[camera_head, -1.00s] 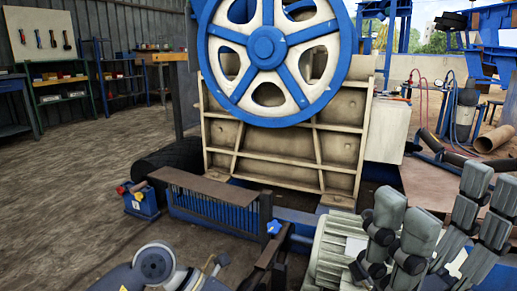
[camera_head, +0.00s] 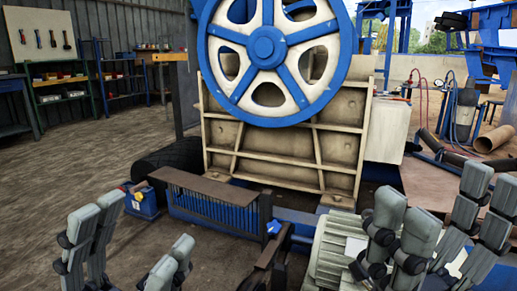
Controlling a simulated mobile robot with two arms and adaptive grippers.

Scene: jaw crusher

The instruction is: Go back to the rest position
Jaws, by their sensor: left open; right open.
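My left gripper (camera_head: 132,232) is at the lower left, its grey padded fingers pointing up and spread apart. It is open and holds nothing that I can see. My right gripper (camera_head: 442,197) is at the lower right, also open with its fingers spread wide and nothing visible between them. Its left fingers stand in front of a ribbed grey motor (camera_head: 330,250) and partly hide it. I cannot tell whether they touch it. Both wrists are cut off or hidden at the bottom edge.
The jaw crusher, with its blue-and-cream flywheel (camera_head: 267,48) and beige ribbed body (camera_head: 285,147), fills the middle. A blue spring unit (camera_head: 208,202) lies before it. A blue battery-like box (camera_head: 141,202) stands behind my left gripper. Shelves (camera_head: 60,88) line the back left; the left floor (camera_head: 70,160) is clear.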

